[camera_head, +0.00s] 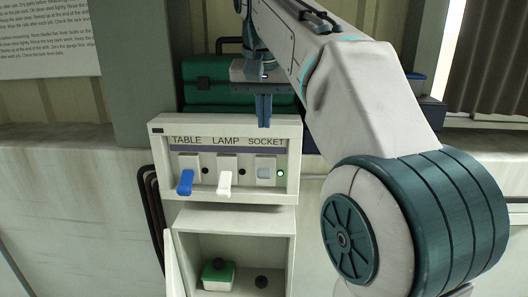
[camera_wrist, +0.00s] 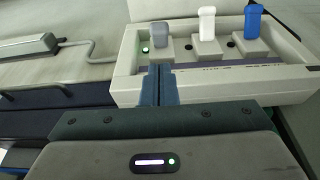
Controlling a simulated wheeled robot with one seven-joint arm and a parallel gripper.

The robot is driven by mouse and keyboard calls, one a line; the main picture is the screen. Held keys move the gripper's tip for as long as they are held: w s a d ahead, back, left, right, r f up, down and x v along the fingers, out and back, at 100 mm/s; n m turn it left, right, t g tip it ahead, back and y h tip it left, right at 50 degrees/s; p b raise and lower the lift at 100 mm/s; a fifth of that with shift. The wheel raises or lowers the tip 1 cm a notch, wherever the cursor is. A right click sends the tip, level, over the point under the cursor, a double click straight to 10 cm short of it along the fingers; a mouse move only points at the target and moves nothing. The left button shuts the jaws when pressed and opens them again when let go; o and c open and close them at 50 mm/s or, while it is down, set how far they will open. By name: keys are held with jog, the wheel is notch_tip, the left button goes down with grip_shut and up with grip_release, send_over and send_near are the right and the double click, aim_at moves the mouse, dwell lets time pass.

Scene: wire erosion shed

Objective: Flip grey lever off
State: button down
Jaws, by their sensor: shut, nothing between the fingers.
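The grey lever (camera_head: 264,173) is at the right end of a pale switch panel (camera_head: 223,190), under the label SOCKET. It looks short and blocky in the head view, unlike the white and blue levers, which tip downward. A small green light (camera_head: 281,173) glows beside it. In the wrist view the grey lever (camera_wrist: 162,48) stands just beyond my fingertips, with the lit green light at its left. My gripper (camera_head: 264,122) is shut and empty, pointing down at the panel's top edge above SOCKET. It shows no clear contact with the lever.
The white LAMP lever (camera_head: 225,183) and blue TABLE lever (camera_head: 185,182) stand left of the grey one, with dark lights. A green case (camera_head: 205,85) is behind the panel.

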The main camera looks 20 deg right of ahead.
jog(key=shift+f, duration=0.1)
send_near(265, 174)
jog(key=w+f, duration=0.2)
jog(key=f, duration=0.1)
jog(key=w+d+f, duration=0.1)
jog(key=f, duration=0.1)
jog(key=shift+w+d+f+b, duration=0.1)
jog(key=shift+w+f+b, duration=0.05)
jog(key=shift+w+b, duration=0.15)
jog(key=shift+f+b, duration=0.15)
jog(key=shift+b, duration=0.2)
